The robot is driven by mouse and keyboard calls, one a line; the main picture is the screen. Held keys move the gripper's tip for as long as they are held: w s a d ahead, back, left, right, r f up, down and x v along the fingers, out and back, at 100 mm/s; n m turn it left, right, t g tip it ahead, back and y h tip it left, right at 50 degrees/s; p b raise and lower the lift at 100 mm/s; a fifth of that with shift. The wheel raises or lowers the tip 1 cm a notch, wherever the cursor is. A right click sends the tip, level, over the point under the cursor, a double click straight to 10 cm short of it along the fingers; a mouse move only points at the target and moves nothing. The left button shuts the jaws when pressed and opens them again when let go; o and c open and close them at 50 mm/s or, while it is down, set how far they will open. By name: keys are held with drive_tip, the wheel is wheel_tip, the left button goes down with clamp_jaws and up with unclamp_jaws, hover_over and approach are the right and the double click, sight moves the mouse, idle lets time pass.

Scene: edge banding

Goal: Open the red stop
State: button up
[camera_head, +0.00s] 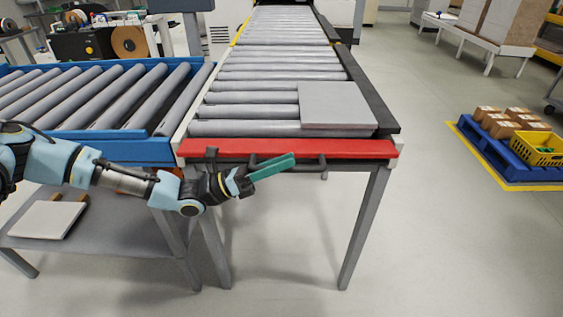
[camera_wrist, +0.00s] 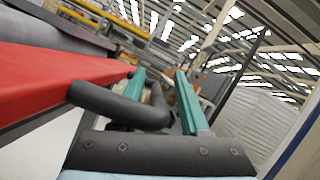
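The red stop (camera_head: 290,148) is a long bar across the front end of the roller conveyor. It also shows at the left of the wrist view (camera_wrist: 50,85). A dark handle (camera_head: 313,165) sticks out from its front side. My gripper (camera_head: 293,159) has green fingers and is at the handle's left part, just in front of the stop. In the wrist view my gripper (camera_wrist: 161,72) is open, with the handle (camera_wrist: 157,103) between its fingers. A gap shows between the handle and the right finger. I cannot tell whether the left finger touches the handle.
A grey panel (camera_head: 337,105) lies on the rollers just behind the stop. A blue-framed roller conveyor (camera_head: 100,148) joins at the left, above a low shelf (camera_head: 120,232). The floor in front and to the right is clear up to a blue pallet (camera_head: 497,152) with boxes.

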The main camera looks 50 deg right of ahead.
idle(0.3)
drive_tip(key=b+v, duration=0.3)
drive_tip(key=v, duration=0.8)
drive_tip(key=shift+d, duration=0.1)
drive_tip(key=shift+f, duration=0.1)
drive_tip(key=b+v, duration=0.3)
drive_tip(key=v, duration=0.9)
drive_tip(key=shift+w+d+f, duration=0.2)
drive_tip(key=shift+w+d, duration=0.1)
drive_tip(key=shift+w, duration=0.15)
idle(1.0)
